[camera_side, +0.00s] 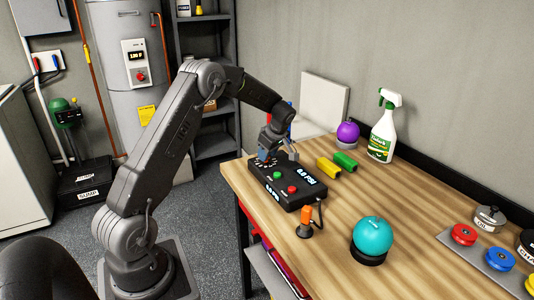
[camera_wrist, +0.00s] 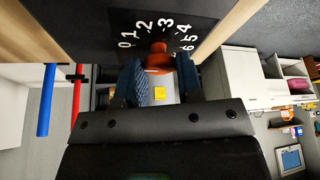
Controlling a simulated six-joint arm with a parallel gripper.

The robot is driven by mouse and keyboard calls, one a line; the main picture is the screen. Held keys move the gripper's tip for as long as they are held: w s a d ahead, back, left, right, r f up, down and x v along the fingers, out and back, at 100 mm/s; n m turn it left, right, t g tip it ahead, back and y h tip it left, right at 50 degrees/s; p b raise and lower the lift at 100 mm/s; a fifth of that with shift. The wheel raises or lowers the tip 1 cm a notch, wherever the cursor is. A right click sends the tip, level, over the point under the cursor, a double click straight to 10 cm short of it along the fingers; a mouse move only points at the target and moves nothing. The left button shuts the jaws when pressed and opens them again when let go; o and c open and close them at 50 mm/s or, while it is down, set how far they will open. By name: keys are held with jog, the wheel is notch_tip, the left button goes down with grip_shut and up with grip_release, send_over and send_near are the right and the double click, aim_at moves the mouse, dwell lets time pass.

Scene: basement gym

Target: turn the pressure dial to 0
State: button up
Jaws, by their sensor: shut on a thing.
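The pressure dial (camera_wrist: 158,57) is an orange-red knob on a black panel with white numbers 0 to 6 in an arc around it. In the wrist view my gripper (camera_wrist: 160,75) has its blue padded fingers on either side of the knob, shut on it. The knob's narrow end faces the top of the number arc; the exact number it marks is unclear. In the side view my gripper (camera_side: 270,157) is down at the back left of the black control box (camera_side: 285,193), hiding most of the dial.
The box has a green button (camera_side: 277,175) and a red button (camera_side: 292,189). A spray bottle (camera_side: 384,128) stands at the back.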

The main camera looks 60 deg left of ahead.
jog(key=shift+f, duration=0.1)
dwell(0.3)
jog(key=o, duration=0.9)
jog(key=v, duration=1.4)
jog(key=shift+w, duration=0.15)
